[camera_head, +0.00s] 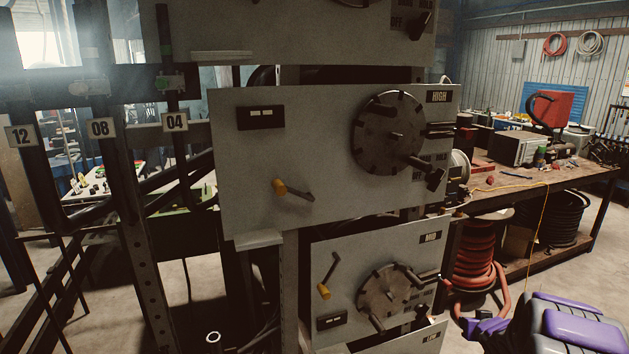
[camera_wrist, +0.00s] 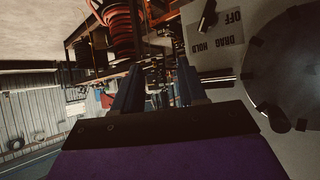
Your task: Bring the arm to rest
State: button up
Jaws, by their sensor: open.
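My purple and dark grey arm (camera_head: 570,325) is at the lower right of the head view, beside the lower panel marked MID (camera_head: 350,250). In the wrist view my gripper (camera_wrist: 158,80) shows two dark fingers spread apart with nothing between them. A dark round dial (camera_wrist: 290,70) and a plate marked OFF and HOLD (camera_wrist: 215,32) stand to the right of the fingers in that view, and the picture is turned. I see no contact between the fingers and the panel. The fingertips are hard to make out in the head view.
The panel marked HIGH (camera_head: 300,150) has a large dial (camera_head: 388,133) and a yellow-handled crank (camera_head: 292,189). A red hose reel (camera_head: 475,258) stands behind my arm. A workbench (camera_head: 535,180) is at the right. Racks labelled 12, 08 and 04 (camera_head: 175,122) stand left.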

jog(key=s+a+r+g+h+b, duration=0.1)
jog(key=s+a+r+g, duration=0.25)
jog(key=s+a, duration=0.4)
jog(key=s+a+r+g, duration=0.2)
jog(key=s+a+r, duration=0.2)
jog(key=s, duration=0.6)
jog(key=s+a+g+y, duration=0.1)
jog(key=s+a+g, duration=0.1)
jog(key=s+a, duration=0.4)
jog(key=s+a+n+g+y+b, duration=0.1)
jog(key=s+a, duration=0.5)
jog(key=s, duration=0.8)
jog(key=s+a+r+n+g+y, duration=0.1)
jog(key=s+a+g, duration=0.3)
jog(key=s, duration=0.6)
jog(key=shift+s+a+b, duration=0.15)
jog(key=shift+a+b, duration=0.2)
jog(key=shift+a, duration=0.6)
jog(key=shift+r, duration=0.1)
